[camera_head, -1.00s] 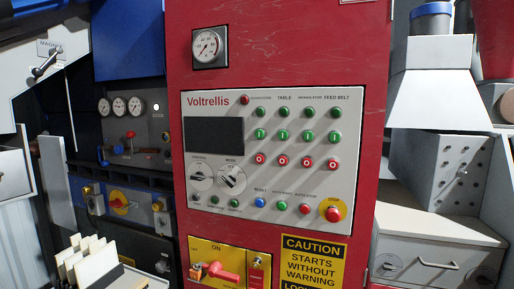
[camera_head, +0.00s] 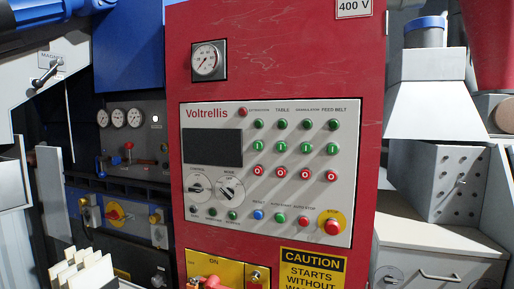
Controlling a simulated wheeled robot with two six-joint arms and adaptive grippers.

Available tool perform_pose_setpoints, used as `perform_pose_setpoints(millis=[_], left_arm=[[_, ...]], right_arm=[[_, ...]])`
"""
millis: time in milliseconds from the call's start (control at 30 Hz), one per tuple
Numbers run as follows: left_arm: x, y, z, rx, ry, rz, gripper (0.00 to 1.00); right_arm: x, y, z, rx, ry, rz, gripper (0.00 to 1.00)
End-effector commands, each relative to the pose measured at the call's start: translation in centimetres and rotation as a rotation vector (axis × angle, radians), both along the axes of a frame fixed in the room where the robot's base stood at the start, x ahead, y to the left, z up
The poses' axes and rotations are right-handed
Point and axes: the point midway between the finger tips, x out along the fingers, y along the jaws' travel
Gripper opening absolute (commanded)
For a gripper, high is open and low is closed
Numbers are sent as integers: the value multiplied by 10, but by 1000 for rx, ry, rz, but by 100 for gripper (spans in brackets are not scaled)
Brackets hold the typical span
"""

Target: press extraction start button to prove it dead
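The extraction start button (camera_head: 257,146) is the green button marked I in the leftmost column of the grey Voltrellis panel (camera_head: 214,238) on a red cabinet. The label above that column reads extraction, small and blurred. A green lamp (camera_head: 259,124) sits above the button and a red stop button (camera_head: 260,172) below it. A red lamp (camera_head: 242,112) is at the panel's top. Neither of my grippers shows in the view, and nothing covers the button.
A red emergency stop (camera_head: 332,227) on a yellow disc sits at the panel's lower right. Below is a yellow isolator plate (camera_head: 232,272) with a red handle (camera_head: 212,283), cut by the frame. Light cards (camera_head: 85,275) stand at the lower left. The panel front is clear.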

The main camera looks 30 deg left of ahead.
Motion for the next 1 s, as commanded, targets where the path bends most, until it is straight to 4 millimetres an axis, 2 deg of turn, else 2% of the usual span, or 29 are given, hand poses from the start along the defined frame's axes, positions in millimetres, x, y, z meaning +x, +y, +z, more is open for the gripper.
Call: perform_pose_setpoints(millis=[33,200,233,1000], left_arm=[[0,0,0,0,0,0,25],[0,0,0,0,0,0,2],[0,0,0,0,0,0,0],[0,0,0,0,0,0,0]], right_arm=[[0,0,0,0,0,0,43],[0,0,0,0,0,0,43],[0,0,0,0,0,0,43],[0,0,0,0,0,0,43]])
